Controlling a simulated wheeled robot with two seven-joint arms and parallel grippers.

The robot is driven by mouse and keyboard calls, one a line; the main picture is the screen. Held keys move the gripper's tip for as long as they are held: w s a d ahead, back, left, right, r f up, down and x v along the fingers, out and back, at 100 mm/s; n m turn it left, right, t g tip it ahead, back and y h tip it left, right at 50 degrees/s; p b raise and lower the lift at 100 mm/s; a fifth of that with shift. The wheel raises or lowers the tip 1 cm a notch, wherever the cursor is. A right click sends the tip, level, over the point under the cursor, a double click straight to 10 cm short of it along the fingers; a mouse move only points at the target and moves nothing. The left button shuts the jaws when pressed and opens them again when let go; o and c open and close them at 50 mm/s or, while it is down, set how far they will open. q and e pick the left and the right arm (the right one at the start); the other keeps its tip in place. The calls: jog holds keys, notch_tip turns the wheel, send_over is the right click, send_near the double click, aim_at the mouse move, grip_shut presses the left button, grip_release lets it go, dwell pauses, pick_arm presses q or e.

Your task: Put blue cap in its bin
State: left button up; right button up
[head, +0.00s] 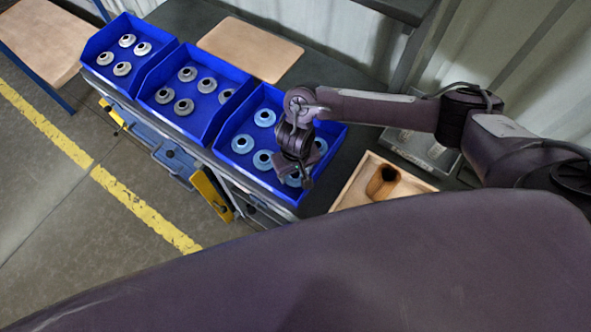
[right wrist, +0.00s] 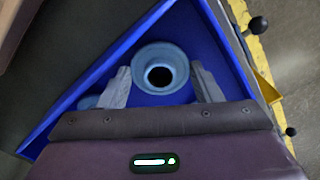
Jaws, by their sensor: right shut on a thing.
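My right gripper (head: 298,172) is low over the right-hand blue bin (head: 233,125), near its front right side. In the right wrist view its two fingers (right wrist: 162,78) are on either side of a pale blue cap (right wrist: 161,57), a round ring with a dark hole, and it is shut on this cap. The bin's blue floor and walls surround the cap there. Other pale blue caps (head: 264,117) (head: 243,144) (head: 262,160) lie in the same bin. The gripper partly hides the caps near it. My left gripper is not in view.
Two more blue bins (head: 143,96) (head: 92,48) with grey caps (head: 184,106) stand to the left on the dark bench. A brown board (head: 250,49) lies behind. A wooden tray (head: 350,187) with a brown cup-like part (head: 382,181) is at the right.

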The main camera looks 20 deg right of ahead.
aim_at(296, 174)
jog(key=shift+f, duration=0.15)
jog(key=o, duration=0.9)
jog(key=shift+o, duration=0.2)
notch_tip(296, 174, up, 6)
jog(key=shift+f, duration=0.1)
notch_tip(296, 174, up, 7)
jog(key=p, duration=0.3)
jog(key=shift+f, duration=0.2)
